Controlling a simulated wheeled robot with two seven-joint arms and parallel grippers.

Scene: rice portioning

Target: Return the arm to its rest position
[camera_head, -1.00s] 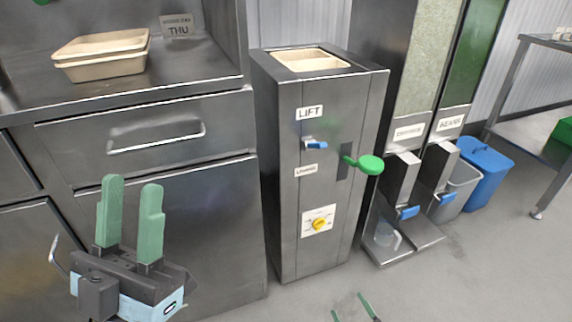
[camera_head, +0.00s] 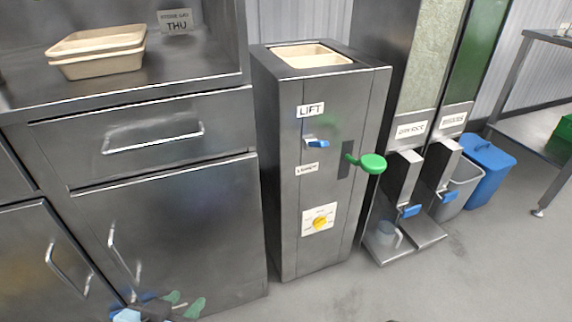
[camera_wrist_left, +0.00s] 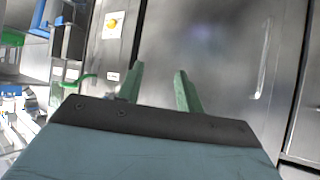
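My left gripper (camera_head: 184,303) is low at the bottom edge of the head view, in front of the steel cabinet. Its two green fingers point to the right there. In the left wrist view the left gripper (camera_wrist_left: 158,88) shows a clear gap between its fingers, with nothing between them, so it is open and empty. Cabinet and lift fronts lie beyond the fingertips. The left arm's upper links are out of the head view. My right gripper is not in view.
The steel cabinet (camera_head: 160,215) with drawer and door handles stands at left, with stacked beige trays (camera_head: 98,50) on its top. The lift unit (camera_head: 291,205) has a green lever (camera_head: 372,163). Dispensers (camera_head: 403,180) and a blue bin (camera_head: 487,170) stand right. The floor (camera_head: 480,265) in front is clear.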

